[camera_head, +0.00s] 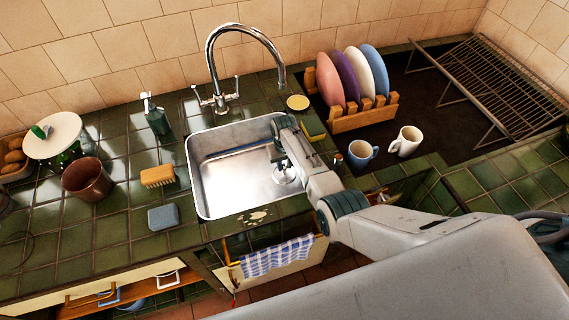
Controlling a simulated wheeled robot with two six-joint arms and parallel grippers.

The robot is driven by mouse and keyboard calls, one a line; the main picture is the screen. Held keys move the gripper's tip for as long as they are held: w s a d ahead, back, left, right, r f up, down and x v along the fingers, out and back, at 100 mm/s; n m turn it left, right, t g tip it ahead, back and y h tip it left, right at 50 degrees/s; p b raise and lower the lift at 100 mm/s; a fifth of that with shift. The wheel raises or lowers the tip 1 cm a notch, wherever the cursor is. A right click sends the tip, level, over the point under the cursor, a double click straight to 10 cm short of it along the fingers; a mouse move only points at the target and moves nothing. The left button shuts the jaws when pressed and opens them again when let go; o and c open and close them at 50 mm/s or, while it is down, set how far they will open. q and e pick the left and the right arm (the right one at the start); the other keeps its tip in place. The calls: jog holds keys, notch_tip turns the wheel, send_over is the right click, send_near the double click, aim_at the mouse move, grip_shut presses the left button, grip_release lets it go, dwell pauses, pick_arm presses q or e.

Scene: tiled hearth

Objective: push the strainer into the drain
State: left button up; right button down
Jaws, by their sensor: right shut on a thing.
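The metal sink (205,190) is set into the green tiled counter. My right arm reaches down into it from the right. My right gripper (279,160) is low in the basin, shut on the strainer (285,175), a small round metal piece by the basin's right side. The drain itself is hidden beneath the strainer and gripper, so I cannot tell how deep the strainer sits. My left gripper is not in view.
The tall curved faucet (238,60) stands behind the sink. A wooden rack (350,120) with several plates and two mugs (361,153) (405,141) stand right of my arm. A brush (157,176), blue sponge (163,217) and brown pot (88,180) are at left.

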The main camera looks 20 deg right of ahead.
jog(key=c, duration=1.2)
grip_release()
jog(key=shift+o, duration=0.2)
jog(key=shift+r, duration=0.15)
jog(key=shift+r+p, duration=2.1)
jog(key=shift+p, duration=0.25)
notch_tip(320, 180, up, 11)
jog(key=b, duration=0.1)
jog(key=shift+b, duration=0.3)
jog(key=shift+f, duration=0.1)
